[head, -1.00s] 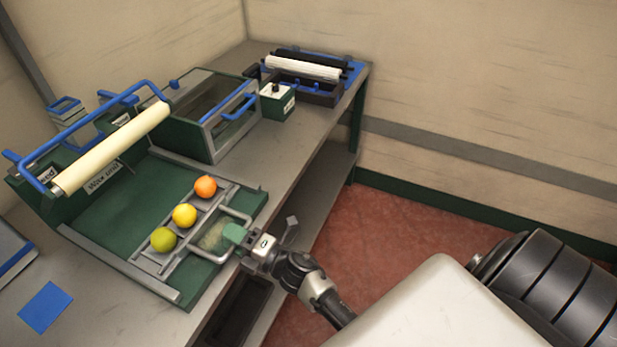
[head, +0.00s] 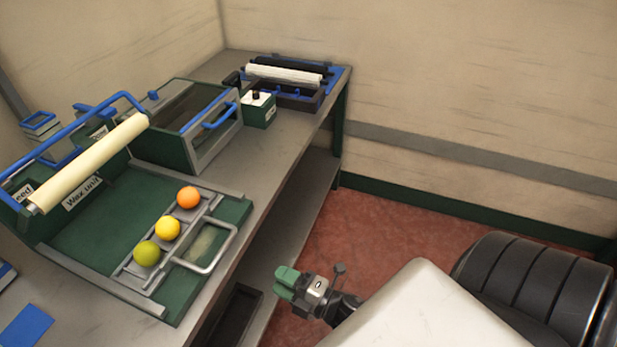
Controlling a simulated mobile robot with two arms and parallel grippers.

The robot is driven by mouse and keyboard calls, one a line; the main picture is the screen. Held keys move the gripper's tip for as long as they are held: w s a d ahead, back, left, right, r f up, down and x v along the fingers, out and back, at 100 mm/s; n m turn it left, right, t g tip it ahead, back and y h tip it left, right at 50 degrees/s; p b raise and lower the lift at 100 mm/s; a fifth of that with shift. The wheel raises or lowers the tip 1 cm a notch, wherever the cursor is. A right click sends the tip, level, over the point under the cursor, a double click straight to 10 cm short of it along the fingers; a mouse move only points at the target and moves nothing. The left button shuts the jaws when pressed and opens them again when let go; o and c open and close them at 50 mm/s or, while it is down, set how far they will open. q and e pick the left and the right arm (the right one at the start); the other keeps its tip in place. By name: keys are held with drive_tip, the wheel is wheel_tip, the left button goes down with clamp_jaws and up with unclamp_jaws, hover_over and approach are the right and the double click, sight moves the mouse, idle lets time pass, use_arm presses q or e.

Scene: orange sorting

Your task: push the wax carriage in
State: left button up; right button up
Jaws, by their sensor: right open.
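The wax unit (head: 88,222) stands on the bench at left, with a green bed and a cream roller (head: 92,162) under a blue handle. Its carriage (head: 155,291) is a grey frame near the front end of the bed. It bears a green fruit (head: 146,253), a yellow fruit (head: 167,228) and an orange fruit (head: 188,197) in a row. A grey loop handle (head: 228,254) sticks out at its front. My right gripper (head: 284,284) has green fingertips. It is open and empty, off the bench edge and apart from the handle. My left gripper is not in view.
A clear-topped box (head: 190,125) with a blue handle stands behind the wax unit. Beyond are a small green box (head: 258,109) and a brush roller unit (head: 285,80). A dark bin (head: 232,318) sits below the bench edge.

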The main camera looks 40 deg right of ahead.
drive_tip(key=s+d+f+m+g+h+p, duration=0.1)
drive_tip(key=s+f+m+g+h, duration=0.1)
drive_tip(key=f, duration=0.6)
drive_tip(key=s+f+m+g+h+p, duration=0.1)
drive_tip(key=s+f+m+g+h, duration=0.2)
drive_tip(key=f+m, duration=0.4)
drive_tip(key=shift+s+d+f+m+g+p, duration=0.3)
drive_tip(key=shift+s+d+f+p, duration=0.1)
drive_tip(key=shift+s+f, duration=0.5)
drive_tip(key=shift+w, duration=0.1)
